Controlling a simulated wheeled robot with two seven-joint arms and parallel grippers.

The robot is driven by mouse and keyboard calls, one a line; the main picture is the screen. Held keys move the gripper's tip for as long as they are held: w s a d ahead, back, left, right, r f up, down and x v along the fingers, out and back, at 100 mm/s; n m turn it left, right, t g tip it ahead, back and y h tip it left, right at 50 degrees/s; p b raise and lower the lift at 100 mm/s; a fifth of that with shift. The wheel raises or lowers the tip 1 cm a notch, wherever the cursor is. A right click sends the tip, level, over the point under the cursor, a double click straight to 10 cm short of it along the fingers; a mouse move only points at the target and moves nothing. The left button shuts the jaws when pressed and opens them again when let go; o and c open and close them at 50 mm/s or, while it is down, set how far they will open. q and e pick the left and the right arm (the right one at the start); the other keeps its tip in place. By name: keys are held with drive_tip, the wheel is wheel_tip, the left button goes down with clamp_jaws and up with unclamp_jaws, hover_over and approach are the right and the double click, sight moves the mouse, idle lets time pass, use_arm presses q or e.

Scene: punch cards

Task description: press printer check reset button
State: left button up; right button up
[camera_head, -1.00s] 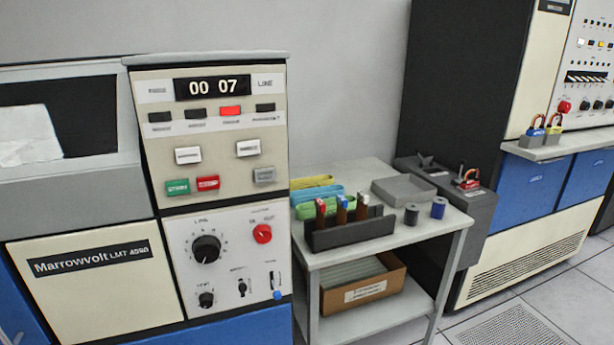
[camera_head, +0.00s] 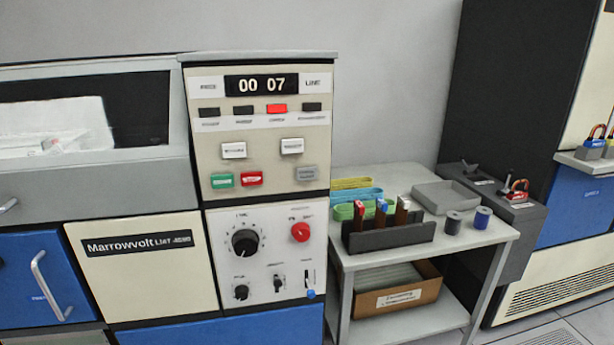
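The printer (camera_head: 151,262), labelled Marrowvolt LMT, stands at left and centre with its upright control panel (camera_head: 270,130) facing me. The panel has two white buttons, one on the left (camera_head: 233,150) and one on the right (camera_head: 292,146). Below them are a green button (camera_head: 222,181), a red button (camera_head: 252,179) and a grey button (camera_head: 306,173). The button lettering is too blurred to tell which is check reset. Above them the third indicator lamp (camera_head: 277,108) is lit red, and the display (camera_head: 261,85) reads 00 07. Neither of my grippers is in view.
A grey table (camera_head: 470,238) stands right of the printer, with a dark card rack (camera_head: 390,235), a grey tray (camera_head: 446,196) and two spools on top. A cardboard box (camera_head: 400,297) sits on its lower shelf. Another cabinet (camera_head: 572,205) stands at far right.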

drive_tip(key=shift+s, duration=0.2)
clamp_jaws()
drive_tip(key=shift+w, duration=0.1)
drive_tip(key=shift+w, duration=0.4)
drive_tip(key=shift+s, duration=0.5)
